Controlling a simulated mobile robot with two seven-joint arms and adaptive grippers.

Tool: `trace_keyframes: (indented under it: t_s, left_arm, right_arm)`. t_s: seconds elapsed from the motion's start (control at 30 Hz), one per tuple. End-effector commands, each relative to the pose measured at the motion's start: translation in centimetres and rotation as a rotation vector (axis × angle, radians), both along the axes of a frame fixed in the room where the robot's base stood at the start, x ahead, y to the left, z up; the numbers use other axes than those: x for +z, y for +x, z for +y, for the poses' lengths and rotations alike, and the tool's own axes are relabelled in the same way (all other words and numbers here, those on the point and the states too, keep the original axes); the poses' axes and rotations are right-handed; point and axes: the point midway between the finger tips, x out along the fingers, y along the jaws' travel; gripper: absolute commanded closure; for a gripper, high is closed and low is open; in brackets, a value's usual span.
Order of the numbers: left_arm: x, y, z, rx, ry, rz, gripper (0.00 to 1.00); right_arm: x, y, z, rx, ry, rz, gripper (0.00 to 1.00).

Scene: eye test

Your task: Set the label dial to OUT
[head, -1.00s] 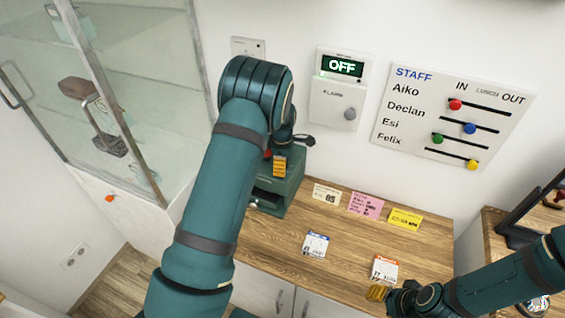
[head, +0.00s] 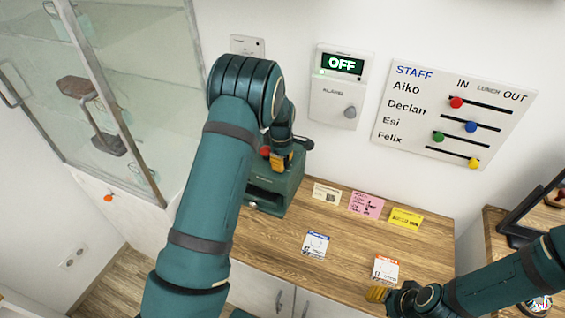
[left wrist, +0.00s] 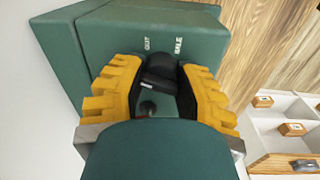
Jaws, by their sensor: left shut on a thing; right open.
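A dark green machine (head: 272,192) stands on the wooden counter against the wall, with a red part (head: 265,152) and a black handle (head: 303,143) near its top. My left gripper (head: 281,161) is at the machine. In the left wrist view its yellow fingers (left wrist: 160,88) are shut on a black dial (left wrist: 160,72) on the green face. My right gripper (head: 377,294) is open and empty at the counter's front edge, near an orange-topped card (head: 386,270).
Several cards lie on the counter, including a pink one (head: 367,204), a yellow one (head: 406,219) and a blue-topped one (head: 316,244). A wall box (head: 337,89) reads OFF. A staff board (head: 425,127) hangs right. A glass cabinet (head: 105,90) stands left.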

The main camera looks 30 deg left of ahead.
Motion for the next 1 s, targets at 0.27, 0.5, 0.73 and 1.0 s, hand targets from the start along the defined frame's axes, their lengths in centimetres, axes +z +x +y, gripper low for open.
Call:
trace_keyframes:
  t_s: [0.27,0.5,0.73,1.0]
  left_arm:
    - [-0.2,0.0,0.2,-0.261,0.001,0.002,1.0]
    - [-0.2,0.0,0.2,-0.476,0.0,0.003,1.0]
    - [-0.2,0.0,0.2,-0.637,0.001,0.002,1.0]
    - [-0.2,0.0,0.2,-0.745,0.0,0.004,1.0]
  right_arm:
    - [-1.0,0.0,0.0,0.0,-0.002,0.0,0.53]
    - [-1.7,0.0,0.1,0.0,-0.003,0.001,0.53]
    - [-2.1,0.0,0.1,-0.001,-0.004,0.001,0.53]
    - [-2.4,0.0,0.1,-0.001,-0.005,0.001,0.53]
